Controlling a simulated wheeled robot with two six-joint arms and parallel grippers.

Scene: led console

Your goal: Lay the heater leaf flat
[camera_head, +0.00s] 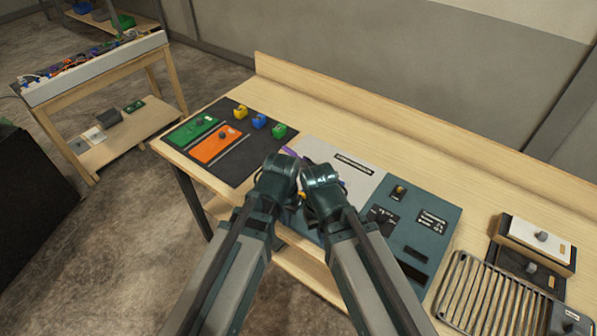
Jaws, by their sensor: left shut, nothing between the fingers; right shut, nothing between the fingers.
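My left gripper (281,168) and my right gripper (320,177) are close together above the front middle of the bench console, both shut and empty. Their fingertips are largely hidden behind my wrists. No part is clearly marked as the heater leaf. The console has a pale panel (357,182) with a dark label and a teal panel (427,205) with a small yellow-topped knob, dark labels and slots. My arms cover the console's front middle, where bits of purple and yellow show. I cannot tell whether a leaf there stands or lies flat.
A dark mat (181,142) at left holds a green plate (193,130), an orange plate (216,146) and small yellow, blue and green blocks. At right are a metal rack (492,297) and a wood-and-white box (537,244) with a knob. Bare wood lies behind the console.

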